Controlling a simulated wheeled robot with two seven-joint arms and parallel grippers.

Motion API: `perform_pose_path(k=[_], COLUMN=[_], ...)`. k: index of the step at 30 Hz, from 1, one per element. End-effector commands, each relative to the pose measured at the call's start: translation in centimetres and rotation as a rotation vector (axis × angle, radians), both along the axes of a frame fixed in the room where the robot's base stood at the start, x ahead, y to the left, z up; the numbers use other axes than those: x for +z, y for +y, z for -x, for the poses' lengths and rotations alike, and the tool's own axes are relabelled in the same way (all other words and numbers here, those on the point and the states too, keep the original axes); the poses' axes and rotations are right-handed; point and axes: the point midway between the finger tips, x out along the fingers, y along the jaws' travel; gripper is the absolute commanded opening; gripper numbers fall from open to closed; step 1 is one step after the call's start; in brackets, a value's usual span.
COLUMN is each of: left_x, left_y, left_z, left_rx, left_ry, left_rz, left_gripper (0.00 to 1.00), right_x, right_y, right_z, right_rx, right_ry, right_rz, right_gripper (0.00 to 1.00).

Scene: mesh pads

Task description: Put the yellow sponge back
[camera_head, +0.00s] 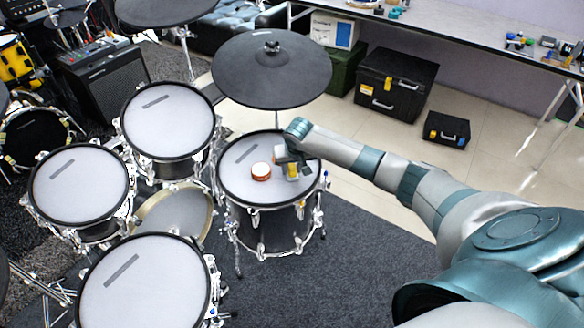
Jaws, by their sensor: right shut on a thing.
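My right arm reaches in from the right over a mesh-topped drum pad (240,187). My right gripper (291,166) is low over the right part of this pad, pointing down. It is shut on a small yellow block, the yellow sponge (293,173). The gripper hides part of the sponge, and I cannot tell whether the sponge touches the pad. A round orange-brown thing with a white top (261,171) sits on the pad just left of the gripper. My left gripper is not in view.
A black cymbal pad (272,68) hangs above and behind the drum. Other mesh pads (170,118) stand close on the left. Black cases (396,84) stand on the floor behind my arm. A dark carpet (340,255) lies clear in front.

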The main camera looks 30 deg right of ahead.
Motion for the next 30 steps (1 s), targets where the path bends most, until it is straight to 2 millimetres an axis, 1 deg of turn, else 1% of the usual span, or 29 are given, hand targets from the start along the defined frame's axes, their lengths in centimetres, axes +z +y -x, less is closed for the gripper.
perform_pose_path(k=[5, 6, 7, 8, 15, 20, 26, 30], left_x=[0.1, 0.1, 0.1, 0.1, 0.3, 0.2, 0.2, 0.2], left_y=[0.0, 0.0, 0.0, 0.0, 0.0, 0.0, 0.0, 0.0], left_z=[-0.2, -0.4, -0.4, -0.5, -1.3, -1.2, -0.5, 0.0], left_rx=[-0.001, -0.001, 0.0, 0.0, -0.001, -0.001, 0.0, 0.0], left_ry=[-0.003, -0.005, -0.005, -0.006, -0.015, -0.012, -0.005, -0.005], left_rz=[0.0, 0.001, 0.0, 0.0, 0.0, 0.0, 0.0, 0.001], left_gripper=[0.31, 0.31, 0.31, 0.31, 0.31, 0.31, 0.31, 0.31], right_x=[-0.4, -0.3, -0.3, -0.3, -0.3, 0.0, 1.4, 3.2], right_y=[0.0, 0.0, 0.0, 0.0, 0.0, 0.0, 0.1, 0.4], right_z=[0.0, 0.0, 0.0, 0.0, 0.0, 0.0, 0.4, 1.1], right_rx=[-0.001, 0.0, 0.0, 0.0, 0.0, 0.0, -0.001, 0.002], right_ry=[0.001, 0.0, 0.0, 0.0, 0.0, -0.001, -0.002, -0.003], right_rz=[-0.001, 0.0, 0.0, 0.0, 0.0, 0.0, 0.0, 0.001], right_gripper=[0.1, 0.38, 0.45, 0.49, 0.49, 0.49, 0.49, 0.49])
